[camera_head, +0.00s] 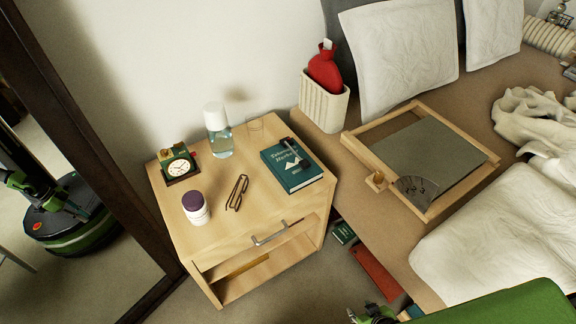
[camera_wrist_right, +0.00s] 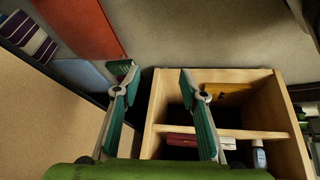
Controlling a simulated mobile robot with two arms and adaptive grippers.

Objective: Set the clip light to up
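A teal book (camera_head: 292,171) lies on the top of the wooden nightstand (camera_head: 222,246). A small dark object that looks like the clip light (camera_head: 289,147) sits on the book's upper part; it is too small to tell whether its head is up or down. My right gripper (camera_head: 372,316) shows at the bottom edge of the head view, low beside the bed and well away from the book. In the right wrist view its two fingers (camera_wrist_right: 160,85) are spread apart with nothing between them. My left gripper is not in view.
A wooden tray (camera_head: 357,151) is on the bed. The wrist view shows an open wooden compartment (camera_wrist_right: 286,112) with books.

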